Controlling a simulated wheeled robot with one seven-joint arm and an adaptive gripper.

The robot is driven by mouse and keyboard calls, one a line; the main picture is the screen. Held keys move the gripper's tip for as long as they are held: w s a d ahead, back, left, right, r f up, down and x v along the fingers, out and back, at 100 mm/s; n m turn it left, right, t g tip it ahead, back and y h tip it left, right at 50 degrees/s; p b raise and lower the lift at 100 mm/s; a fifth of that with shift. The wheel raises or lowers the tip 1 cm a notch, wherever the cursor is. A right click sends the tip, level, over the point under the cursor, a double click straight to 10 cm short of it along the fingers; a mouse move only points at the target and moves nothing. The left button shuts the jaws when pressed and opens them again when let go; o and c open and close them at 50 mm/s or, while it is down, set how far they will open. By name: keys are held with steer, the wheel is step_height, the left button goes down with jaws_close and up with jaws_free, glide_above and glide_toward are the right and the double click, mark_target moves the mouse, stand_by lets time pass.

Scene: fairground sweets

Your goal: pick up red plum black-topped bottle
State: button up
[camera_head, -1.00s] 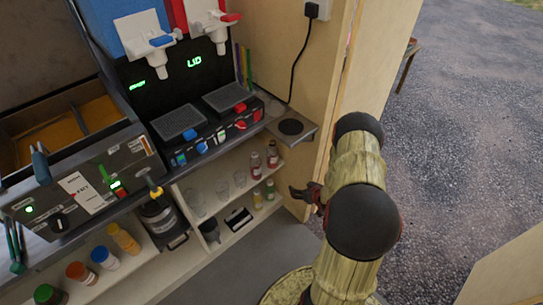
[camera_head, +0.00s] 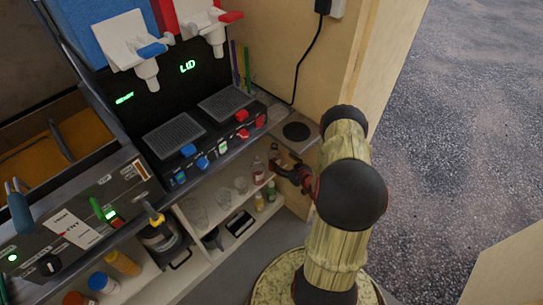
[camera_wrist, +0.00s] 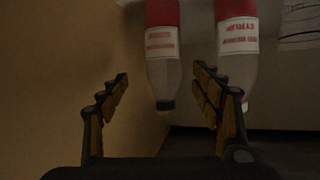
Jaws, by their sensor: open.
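Two bottles with red contents and white labels stand side by side on the upper shelf. The red plum black-topped bottle (camera_head: 274,153) is the right one in the head view, partly hidden by my gripper (camera_head: 284,172). In the wrist view, where things look upside down, the bottle (camera_wrist: 162,68) with the dark cap sits between and beyond the fingertips. The other red bottle (camera_wrist: 238,55) is beyond the right finger, and shows in the head view (camera_head: 258,172). My gripper (camera_wrist: 163,90) is open, and no finger visibly touches a bottle.
Clear glasses (camera_head: 222,192) stand left of the bottles. Small yellow and green bottles (camera_head: 259,201) are on the shelf below. A wooden wall (camera_wrist: 60,70) runs close beside my left finger in the wrist view. The drinks machine (camera_head: 190,130) stands above the shelves.

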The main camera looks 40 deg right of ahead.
mark_target(277, 159)
steer(key=b+x, duration=0.1)
steer(key=x, duration=0.1)
steer(key=b+x, duration=0.1)
steer(key=x, duration=0.1)
steer(key=b+x, duration=0.1)
steer(key=x, duration=0.2)
steer(key=shift+a+f+b, duration=0.35)
steer(key=shift+a+b, duration=0.05)
steer(key=shift+w+d, duration=0.1)
steer(key=shift+w, duration=0.25)
steer(key=c, duration=0.3)
steer(key=c, duration=1.1)
steer(key=shift+r, duration=0.15)
